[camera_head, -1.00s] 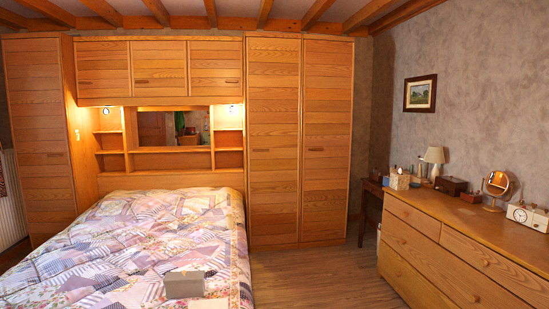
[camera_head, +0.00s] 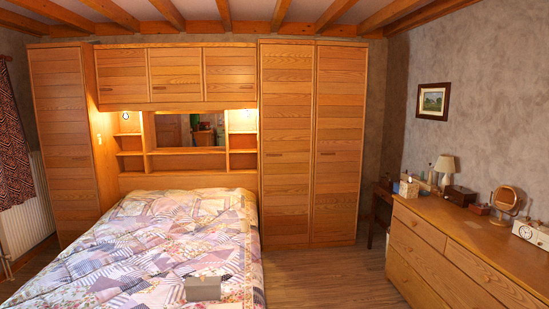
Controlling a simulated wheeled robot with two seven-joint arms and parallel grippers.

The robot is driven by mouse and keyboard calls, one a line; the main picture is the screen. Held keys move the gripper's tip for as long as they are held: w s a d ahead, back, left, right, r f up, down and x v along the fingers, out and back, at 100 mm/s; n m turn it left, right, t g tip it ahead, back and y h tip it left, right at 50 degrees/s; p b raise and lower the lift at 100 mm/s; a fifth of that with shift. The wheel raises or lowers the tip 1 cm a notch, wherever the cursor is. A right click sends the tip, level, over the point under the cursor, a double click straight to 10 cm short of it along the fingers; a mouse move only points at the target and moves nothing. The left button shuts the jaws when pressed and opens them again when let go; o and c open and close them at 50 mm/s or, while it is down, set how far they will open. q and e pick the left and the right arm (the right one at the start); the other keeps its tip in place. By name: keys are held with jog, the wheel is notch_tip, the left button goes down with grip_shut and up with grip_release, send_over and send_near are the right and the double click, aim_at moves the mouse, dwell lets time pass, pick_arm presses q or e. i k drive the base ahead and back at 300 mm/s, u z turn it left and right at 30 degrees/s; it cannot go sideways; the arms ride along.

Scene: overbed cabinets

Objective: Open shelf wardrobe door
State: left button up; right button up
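A tall wooden wardrobe stands right of the bed with two shut doors, a left door (camera_head: 287,190) and a right door (camera_head: 337,190). Each has a dark horizontal handle, one on the left door (camera_head: 288,153) and one on the right door (camera_head: 328,153). Another tall narrow cabinet (camera_head: 62,120) stands at the left of the bed, its door shut. I cannot tell from the picture which of these is the shelf wardrobe. Neither of my grippers shows in the head view.
The bed (camera_head: 165,240) with a patchwork quilt fills the lower left, a grey box (camera_head: 203,288) at its near end. Overbed cabinets (camera_head: 175,75) are shut. A wooden dresser (camera_head: 430,240) stands at the right. Bare floor (camera_head: 320,275) lies between bed and dresser.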

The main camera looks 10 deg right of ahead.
aim_at(287, 72)
jog(key=z, duration=0.75)
jog(key=i, duration=2.15)
jog(key=z, duration=0.25)
jog(key=i, duration=2.25)
jog(key=u, duration=1)
jog(key=i, duration=1.75)
jog(key=u, duration=1.05)
